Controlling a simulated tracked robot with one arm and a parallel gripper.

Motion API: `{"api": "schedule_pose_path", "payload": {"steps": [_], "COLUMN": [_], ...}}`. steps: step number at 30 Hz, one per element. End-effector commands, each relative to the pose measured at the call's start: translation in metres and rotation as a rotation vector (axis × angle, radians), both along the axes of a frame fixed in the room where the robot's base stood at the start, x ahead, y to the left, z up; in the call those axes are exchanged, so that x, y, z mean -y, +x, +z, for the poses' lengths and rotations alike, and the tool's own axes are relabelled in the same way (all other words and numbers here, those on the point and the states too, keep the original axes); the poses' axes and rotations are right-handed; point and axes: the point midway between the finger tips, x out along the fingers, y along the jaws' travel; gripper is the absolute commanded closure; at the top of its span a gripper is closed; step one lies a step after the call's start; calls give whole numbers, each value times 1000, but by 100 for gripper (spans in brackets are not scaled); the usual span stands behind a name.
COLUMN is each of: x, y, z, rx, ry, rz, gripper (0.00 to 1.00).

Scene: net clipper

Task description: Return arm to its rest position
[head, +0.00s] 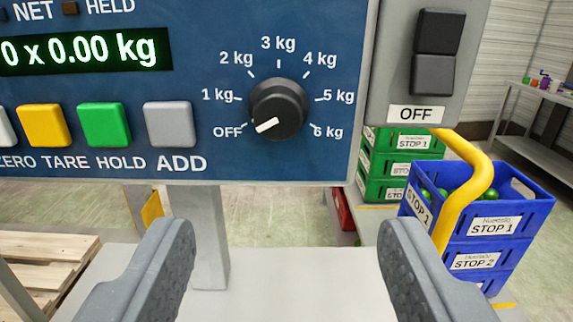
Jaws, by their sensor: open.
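My gripper (283,270) is open and empty at the bottom of the head view. Its two grey fingers stand wide apart, below the blue control panel (220,100). The panel's black dial (279,109) has its white mark turned toward OFF. The panel stands just beyond and above the fingers, and I see no contact with it. The green display (85,50) reads 0 x 0.00 kg. The rest of my arm is out of view.
A switch box (428,60) marked OFF is at the right of the panel. Blue crates (515,215) and green crates (385,165) stand at the right, behind a yellow curved tube (470,180). A wooden pallet (45,250) lies at the left. A grey surface (285,295) extends below the panel.

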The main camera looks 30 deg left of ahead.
Motion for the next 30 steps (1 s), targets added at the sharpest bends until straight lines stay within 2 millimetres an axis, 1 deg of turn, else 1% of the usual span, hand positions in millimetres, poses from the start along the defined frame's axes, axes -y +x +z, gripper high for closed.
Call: {"api": "schedule_pose_path", "payload": {"steps": [2,5,6,8,9,11,13,14,15,16,17,18,21,24,27,30], "x": [11,38,52,76,92,118,148,162,180,193,206,222,258,284,297,303], "y": [8,23,29,37,40,43,42,40,37,34,30,24,5,-12,-24,-29], "z": [15,41,55,75,90,111,138,147,162,173,181,194,220,239,248,251], "rx": [-3,-20,-31,-50,-61,-80,-98,-109,-121,-128,-141,-153,-178,-199,-214,-223], "ry": [2,-2,-5,-10,-14,-19,-23,-26,-29,-31,-33,-34,-39,-42,-44,-47], "rz": [-30,-93,-124,-173,-204,-249,-301,-324,-352,-372,-392,-417,-472,-510,-531,-541], "gripper": [44,44,44,44,44,44,44,44,44,44,44,44,44,44,44,44]}}
